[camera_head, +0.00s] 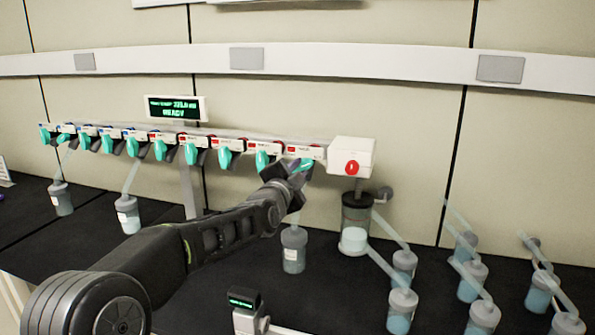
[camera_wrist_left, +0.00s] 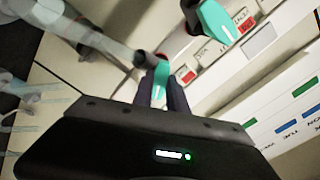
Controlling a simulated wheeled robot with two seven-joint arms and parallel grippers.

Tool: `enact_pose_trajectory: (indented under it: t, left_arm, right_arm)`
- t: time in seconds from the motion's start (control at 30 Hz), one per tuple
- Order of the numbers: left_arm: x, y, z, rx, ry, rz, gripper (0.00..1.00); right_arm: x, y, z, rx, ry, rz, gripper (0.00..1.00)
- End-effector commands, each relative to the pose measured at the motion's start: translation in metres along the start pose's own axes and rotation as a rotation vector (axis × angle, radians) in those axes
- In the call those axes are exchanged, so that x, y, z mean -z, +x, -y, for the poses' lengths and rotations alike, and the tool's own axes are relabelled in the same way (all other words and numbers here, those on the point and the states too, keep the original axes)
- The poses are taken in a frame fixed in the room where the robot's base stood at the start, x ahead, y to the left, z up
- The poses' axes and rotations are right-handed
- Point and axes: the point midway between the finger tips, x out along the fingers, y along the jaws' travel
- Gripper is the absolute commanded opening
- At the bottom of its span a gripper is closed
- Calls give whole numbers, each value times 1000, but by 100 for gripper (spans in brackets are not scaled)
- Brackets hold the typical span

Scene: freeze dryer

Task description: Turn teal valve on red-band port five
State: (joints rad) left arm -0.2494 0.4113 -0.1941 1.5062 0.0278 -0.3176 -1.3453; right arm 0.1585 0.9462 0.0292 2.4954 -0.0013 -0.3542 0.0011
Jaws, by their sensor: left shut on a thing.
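A white manifold on the wall carries a row of teal valves, with blue bands on the left ports and red bands on the right ones. My left gripper (camera_head: 299,174) is at the rightmost red-band port (camera_head: 305,151), beside the white box. It is shut on that port's teal valve (camera_head: 303,165), which also shows between the fingers in the left wrist view (camera_wrist_left: 158,88). The fingers partly cover the valve. The neighbouring teal valve (camera_head: 262,160) hangs free and shows at the top of the left wrist view (camera_wrist_left: 213,20). The port number is too small to read. My right gripper is not in view.
A white box with a red round mark (camera_head: 352,158) ends the manifold, above a clear vessel (camera_head: 355,225). A flask (camera_head: 293,250) hangs below my left gripper. Several flasks stand at the right. A small display (camera_head: 243,299) is at the front. A lit screen (camera_head: 175,108) sits above the manifold.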

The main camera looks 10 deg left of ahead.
Motion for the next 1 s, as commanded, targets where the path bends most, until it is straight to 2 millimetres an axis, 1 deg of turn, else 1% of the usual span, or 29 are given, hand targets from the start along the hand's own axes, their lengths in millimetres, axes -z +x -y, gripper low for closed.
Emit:
enact_pose_trajectory:
  t: [0.57, 0.77, 1.0]
  left_arm:
    - [0, 0, -2, -2, -19, 0, 0]
    - [-1, 0, -3, -2, -87, 0, 0]
    - [-1, 0, -4, -1, -243, 0, 0]
  right_arm:
    - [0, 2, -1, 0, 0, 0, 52]
    - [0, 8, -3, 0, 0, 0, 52]
    - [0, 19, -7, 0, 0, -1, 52]
